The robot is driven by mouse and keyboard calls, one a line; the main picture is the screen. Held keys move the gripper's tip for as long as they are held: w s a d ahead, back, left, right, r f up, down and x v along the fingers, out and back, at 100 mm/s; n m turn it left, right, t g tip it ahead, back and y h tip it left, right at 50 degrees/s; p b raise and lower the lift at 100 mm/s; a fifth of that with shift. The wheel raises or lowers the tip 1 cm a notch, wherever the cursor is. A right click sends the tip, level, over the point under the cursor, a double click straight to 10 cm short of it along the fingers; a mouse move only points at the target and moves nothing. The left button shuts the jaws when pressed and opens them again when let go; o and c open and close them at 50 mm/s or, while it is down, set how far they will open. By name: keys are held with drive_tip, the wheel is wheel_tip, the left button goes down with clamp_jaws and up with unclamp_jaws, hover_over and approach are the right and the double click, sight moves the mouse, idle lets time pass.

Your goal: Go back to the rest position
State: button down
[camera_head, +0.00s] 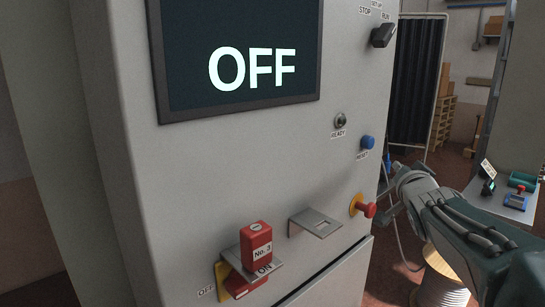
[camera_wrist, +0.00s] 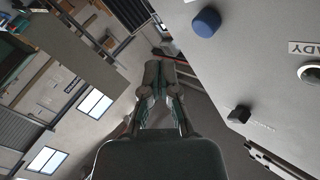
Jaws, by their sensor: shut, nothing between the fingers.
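My gripper (camera_wrist: 160,82) is shut and empty in the wrist view, beside the grey machine cabinet (camera_wrist: 260,50). In the head view my arm reaches in from the right, and the gripper's fingers are near the cabinet's right edge, hard to make out. The cabinet (camera_head: 200,165) carries a screen (camera_head: 240,55) that reads OFF. On its front are a red block marked No. 3 (camera_head: 256,246) at the OFF/ON switch, an empty metal bracket (camera_head: 315,222) and a red emergency button (camera_head: 364,206). A blue reset button (camera_head: 367,142) also shows in the wrist view (camera_wrist: 206,22).
A black selector knob (camera_head: 383,35) sticks out at the cabinet's upper right. A pale spool (camera_head: 440,280) stands below my arm. A table (camera_head: 510,207) with small devices is at the right. A dark folding screen (camera_head: 416,80) and stacked boxes stand behind.

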drive_tip(key=s+a+f+n+g+y, duration=0.1)
drive_tip(key=s+a+f+n+g, duration=0.2)
drive_tip(key=s, duration=0.6)
drive_tip(key=s+a+f+n+g+y, duration=0.1)
drive_tip(key=s+a+f+g, duration=0.4)
drive_tip(key=s+f, duration=0.5)
drive_tip(key=s+a+f+n+g+y, duration=0.1)
drive_tip(key=s+a+f+n+g, duration=0.2)
drive_tip(key=s+a+f, duration=0.4)
drive_tip(key=s+n, duration=0.1)
drive_tip(key=s, duration=0.2)
drive_tip(key=shift+a+n+g+y, duration=0.3)
drive_tip(key=shift+a+g+y, duration=0.05)
drive_tip(key=shift+g+y, duration=0.05)
